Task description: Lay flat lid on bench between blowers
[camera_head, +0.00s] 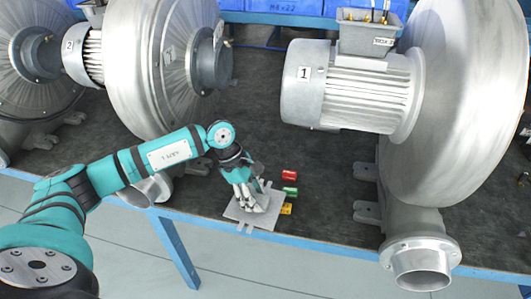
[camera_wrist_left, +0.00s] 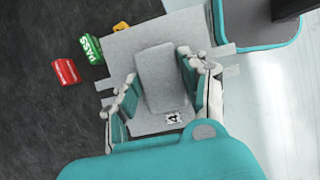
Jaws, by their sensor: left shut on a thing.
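The lid is a flat grey plate (camera_head: 258,220) with small tabs at its edges, near the bench's front edge between the two blowers. In the left wrist view, the lid (camera_wrist_left: 185,28) has a raised grey block (camera_wrist_left: 158,75) with a small black-and-white label. My left gripper (camera_head: 246,200) is shut on this block, one finger on each side. The lid looks about level; I cannot tell whether it touches the bench. My right gripper is not in view.
Red (camera_head: 289,175), green (camera_head: 290,192) and yellow (camera_head: 286,209) tags lie close beside the lid. The dark bench top (camera_head: 320,180) is bare further right, up to blower 1's feet. The blue bench edge (camera_head: 330,252) runs just in front. Blue crates (camera_head: 300,7) stand behind.

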